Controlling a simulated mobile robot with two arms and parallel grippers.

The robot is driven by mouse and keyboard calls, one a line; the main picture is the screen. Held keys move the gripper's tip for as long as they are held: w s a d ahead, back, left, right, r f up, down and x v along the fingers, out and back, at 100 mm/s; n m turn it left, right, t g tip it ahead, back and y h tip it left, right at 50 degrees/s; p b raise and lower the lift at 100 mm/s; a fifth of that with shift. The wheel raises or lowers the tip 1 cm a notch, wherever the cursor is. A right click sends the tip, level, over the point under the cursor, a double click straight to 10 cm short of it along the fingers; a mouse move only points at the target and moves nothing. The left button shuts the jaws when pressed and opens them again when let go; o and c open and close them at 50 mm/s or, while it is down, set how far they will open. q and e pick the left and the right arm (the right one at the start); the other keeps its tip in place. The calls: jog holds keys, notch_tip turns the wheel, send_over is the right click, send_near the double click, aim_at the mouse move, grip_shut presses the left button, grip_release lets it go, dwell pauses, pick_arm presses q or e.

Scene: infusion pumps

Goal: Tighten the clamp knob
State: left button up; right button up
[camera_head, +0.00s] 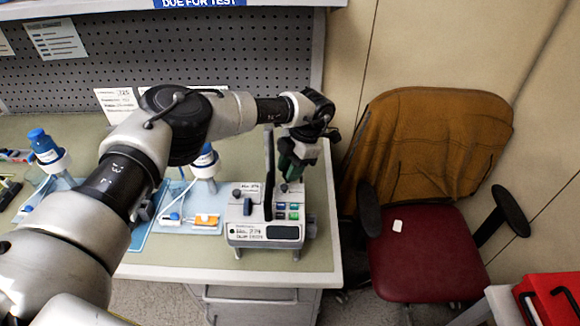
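A white infusion pump (265,232) with a small screen, coloured buttons and labels stands near the right front of the bench. A tall black upright part (269,170) rises from it. A dark knob-like part (311,228) sticks out on its right side; I cannot tell whether it is the clamp knob. My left arm reaches across the bench from the left. My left gripper (291,172) points down just behind the pump, right of the black upright. Its fingertips are dark and small, so its opening and any contact are unclear. My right gripper is out of view.
Blue-capped bottles (206,160) and a tray with an orange-labelled item (205,220) stand left of the pump, partly behind my arm. A pegboard (270,60) backs the bench. A red chair (425,250) with a brown jacket stands right of the bench; a red bin (552,298) is lower right.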

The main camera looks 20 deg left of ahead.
pick_arm(q)
jog(key=c, duration=0.4)
jog(key=shift+c, duration=0.2)
jog(key=shift+d+m+t+b, duration=0.1)
jog(key=shift+m+t+b, duration=0.3)
jog(key=shift+m+b, duration=0.45)
jog(key=m+t+y+b, duration=0.1)
jog(key=m+b, duration=0.1)
jog(key=m, duration=0.1)
jog(key=shift+s+f+m, duration=0.1)
jog(key=shift+s+m, duration=0.05)
jog(key=shift+m, duration=0.1)
jog(key=m+b, duration=0.1)
jog(key=m, duration=0.1)
jog(key=m+t+b, duration=0.1)
jog(key=m+b, duration=0.1)
jog(key=shift+s+d+t, duration=0.1)
jog(key=shift+t, duration=0.2)
jog(key=shift+m+t+b, duration=0.6)
jog(key=shift+m+b, duration=0.15)
jog(key=shift+m, duration=0.85)
jog(key=shift+s+r, duration=0.1)
jog(key=shift+r, duration=0.1)
